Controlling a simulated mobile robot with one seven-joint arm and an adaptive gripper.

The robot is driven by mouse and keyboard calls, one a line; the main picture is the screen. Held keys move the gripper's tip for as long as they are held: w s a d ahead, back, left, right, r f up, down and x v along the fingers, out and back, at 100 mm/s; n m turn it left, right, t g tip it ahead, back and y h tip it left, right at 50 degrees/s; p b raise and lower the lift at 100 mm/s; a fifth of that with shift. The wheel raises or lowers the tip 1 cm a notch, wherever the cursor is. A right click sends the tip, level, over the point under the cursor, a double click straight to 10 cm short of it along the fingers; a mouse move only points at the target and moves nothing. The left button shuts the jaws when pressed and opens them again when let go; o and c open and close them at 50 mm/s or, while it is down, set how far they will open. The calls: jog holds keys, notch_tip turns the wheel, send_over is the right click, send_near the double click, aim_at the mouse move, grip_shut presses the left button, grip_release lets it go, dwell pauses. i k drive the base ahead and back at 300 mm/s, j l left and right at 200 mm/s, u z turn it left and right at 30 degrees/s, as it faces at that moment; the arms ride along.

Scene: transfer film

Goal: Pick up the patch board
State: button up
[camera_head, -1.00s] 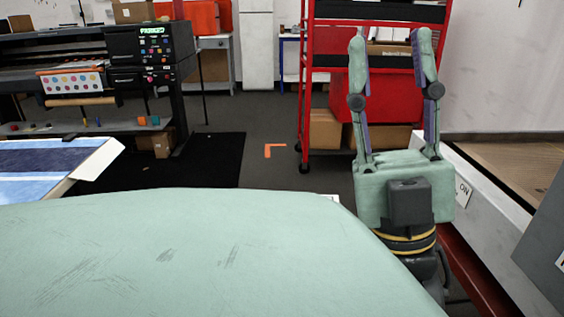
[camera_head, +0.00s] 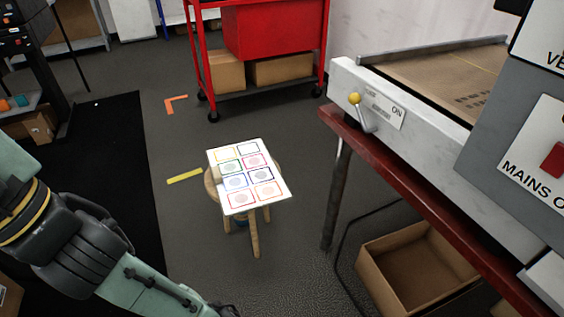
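A white board with rows of coloured outlined patches, which looks like the patch board (camera_head: 247,175), lies flat on top of a small round wooden stool (camera_head: 255,235). The board is wider than the stool seat and overhangs it. Only links of my arm show at the lower left, well apart from the board. My gripper itself is outside the picture.
A machine on a dark red frame (camera_head: 430,185) stands to the right, with an open cardboard box (camera_head: 420,265) below it. A red wheeled rack (camera_head: 265,65) stands behind. A black mat (camera_head: 105,170) lies left.

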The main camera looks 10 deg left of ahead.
aim_at(246, 177)
jog(key=u, duration=0.5)
jog(key=i+j+u, duration=0.1)
jog(key=i+u, duration=0.15)
jog(key=i, duration=0.45)
jog(key=i+u, duration=0.3)
jog(key=i, duration=0.4)
